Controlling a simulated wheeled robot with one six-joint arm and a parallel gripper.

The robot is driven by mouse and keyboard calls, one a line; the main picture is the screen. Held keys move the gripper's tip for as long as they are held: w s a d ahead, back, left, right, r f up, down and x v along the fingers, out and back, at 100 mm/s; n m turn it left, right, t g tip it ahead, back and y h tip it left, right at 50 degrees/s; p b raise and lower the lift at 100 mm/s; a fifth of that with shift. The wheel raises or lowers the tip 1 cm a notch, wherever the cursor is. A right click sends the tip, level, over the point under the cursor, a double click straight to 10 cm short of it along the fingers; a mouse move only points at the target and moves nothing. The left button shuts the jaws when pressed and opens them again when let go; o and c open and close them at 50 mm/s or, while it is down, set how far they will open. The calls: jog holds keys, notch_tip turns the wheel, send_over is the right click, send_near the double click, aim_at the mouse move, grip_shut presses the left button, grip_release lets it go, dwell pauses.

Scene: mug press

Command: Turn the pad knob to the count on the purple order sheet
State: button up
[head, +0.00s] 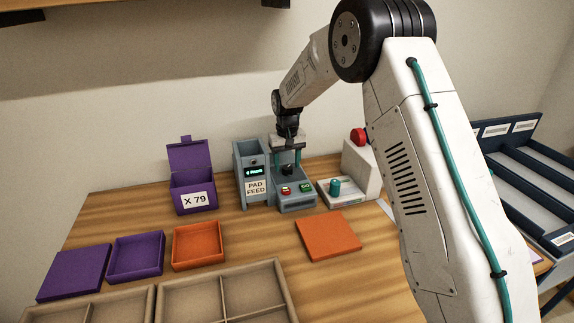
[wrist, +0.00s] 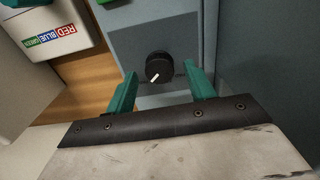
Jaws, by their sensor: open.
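A black knob (wrist: 159,67) with a white pointer line sits on a blue-grey panel in the wrist view. My gripper (wrist: 160,73) is open, with one teal fingertip on each side of the knob and a visible gap to each. In the head view my gripper (head: 288,157) is over the grey-blue machine beside the unit labelled PAD FEED (head: 255,188). That unit has a small lit green display (head: 254,171), too small to read surely. A small purple-edged sheet (head: 537,257) shows at the far right, mostly hidden by my arm; its count cannot be read.
A purple open-lidded box (head: 193,192) marked X 79 stands left of the machine. Red and green buttons (head: 295,190) are on the machine's front. A white block with a teal cylinder (head: 335,186) stands right. Purple and orange trays (head: 197,246) lie in front.

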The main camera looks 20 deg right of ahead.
jog(key=shift+f, duration=0.5)
jog(key=c, duration=1)
jog(key=n, duration=0.4)
jog(key=shift+n, duration=2.9)
